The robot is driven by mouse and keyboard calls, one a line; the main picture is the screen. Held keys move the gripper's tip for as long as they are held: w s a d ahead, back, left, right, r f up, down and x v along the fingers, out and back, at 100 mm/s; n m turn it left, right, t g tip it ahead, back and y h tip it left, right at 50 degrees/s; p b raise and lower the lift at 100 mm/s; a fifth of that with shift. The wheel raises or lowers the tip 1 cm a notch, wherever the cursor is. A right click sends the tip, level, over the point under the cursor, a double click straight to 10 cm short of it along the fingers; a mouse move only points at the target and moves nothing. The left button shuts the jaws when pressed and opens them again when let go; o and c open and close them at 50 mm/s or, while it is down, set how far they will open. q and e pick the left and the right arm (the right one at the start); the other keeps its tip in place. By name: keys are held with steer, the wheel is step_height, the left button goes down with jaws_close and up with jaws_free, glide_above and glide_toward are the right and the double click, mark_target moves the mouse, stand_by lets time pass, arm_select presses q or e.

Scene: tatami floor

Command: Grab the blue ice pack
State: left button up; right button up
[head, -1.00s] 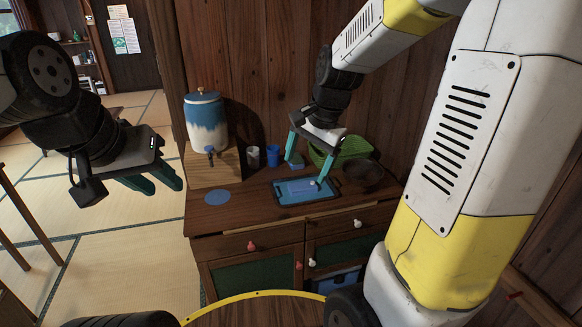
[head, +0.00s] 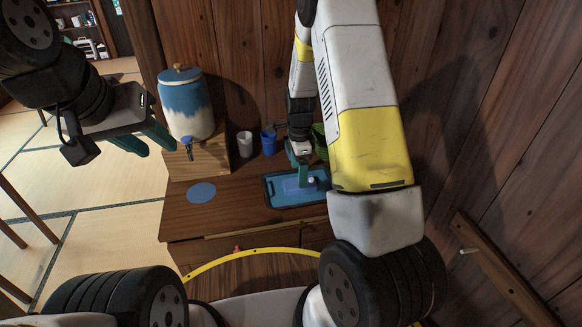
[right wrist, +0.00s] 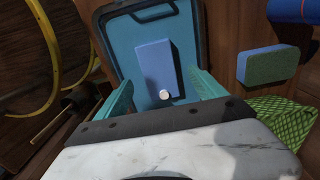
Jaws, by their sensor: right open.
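The blue ice pack (right wrist: 153,66) is a flat blue block with a white cap. It lies on the blue tray (right wrist: 118,45) on the cabinet top; in the head view the pack (head: 292,186) is partly hidden by my right gripper. My right gripper (head: 304,176) is open and empty, pointing down over the tray. In the right wrist view its two teal fingers are on either side of the pack's capped end, with gaps between. I cannot tell their exact height. My left gripper (head: 155,145) is open and empty, in the air at the left.
A round blue coaster (head: 201,193) lies on bare wood. A wall rises behind.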

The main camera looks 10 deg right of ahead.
mark_target(290, 186)
step_height(290, 186, down, 4)
steer(key=shift+s+d+f, duration=0.1)
steer(key=shift+d, duration=0.05)
steer(key=c, duration=1.6)
steer(key=shift+r, duration=0.2)
